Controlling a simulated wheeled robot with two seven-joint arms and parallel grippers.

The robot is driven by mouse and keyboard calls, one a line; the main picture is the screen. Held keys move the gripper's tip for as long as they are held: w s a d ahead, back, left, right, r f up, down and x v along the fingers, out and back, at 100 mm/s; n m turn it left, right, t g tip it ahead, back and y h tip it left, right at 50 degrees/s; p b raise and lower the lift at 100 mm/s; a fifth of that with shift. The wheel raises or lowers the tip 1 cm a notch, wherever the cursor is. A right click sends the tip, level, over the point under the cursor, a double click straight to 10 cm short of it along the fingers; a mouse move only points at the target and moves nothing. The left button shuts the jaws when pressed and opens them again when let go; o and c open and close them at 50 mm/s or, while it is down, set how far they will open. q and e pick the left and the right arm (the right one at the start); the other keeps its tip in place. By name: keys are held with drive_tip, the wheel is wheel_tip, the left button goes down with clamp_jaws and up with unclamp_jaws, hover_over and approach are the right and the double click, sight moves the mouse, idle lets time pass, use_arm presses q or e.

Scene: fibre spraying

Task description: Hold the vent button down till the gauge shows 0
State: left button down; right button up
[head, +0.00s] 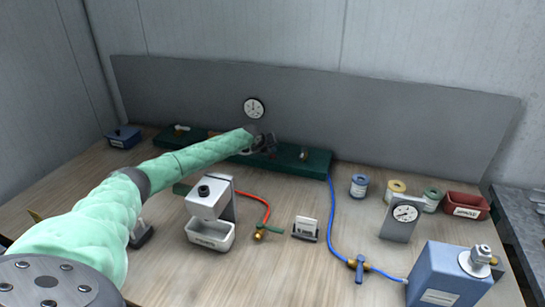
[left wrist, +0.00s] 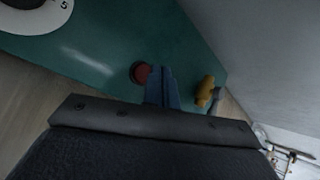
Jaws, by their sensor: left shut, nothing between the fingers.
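My left gripper (head: 265,143) is over the long dark green panel (head: 312,167) at the back of the table. In the left wrist view its fingers (left wrist: 162,72) are shut with nothing between them. A round red button (left wrist: 141,72) on the green panel (left wrist: 100,52) shows right beside the fingertips; I cannot tell whether they touch it. The arm and gripper hide the button in the head view. A round white gauge (head: 253,108) stands above the panel against the grey backboard; its reading is too small to tell. My right gripper is not in view.
A second gauge (head: 404,213) stands front right, by a blue box (head: 445,272). A white dispenser (head: 209,205) and red and blue hoses occupy the middle.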

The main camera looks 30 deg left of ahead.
use_arm(q)
drive_tip(key=shift+a+f, duration=0.1)
drive_tip(key=shift+a, duration=0.1)
drive_tip(key=shift+d, duration=0.1)
drive_tip(key=shift+f+b, duration=0.4)
drive_tip(key=shift+b, duration=0.1)
drive_tip(key=shift+s, duration=0.1)
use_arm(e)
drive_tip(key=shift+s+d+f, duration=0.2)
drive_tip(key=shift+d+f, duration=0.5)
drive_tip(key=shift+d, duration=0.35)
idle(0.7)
use_arm(q)
drive_tip(key=shift+f, duration=0.15)
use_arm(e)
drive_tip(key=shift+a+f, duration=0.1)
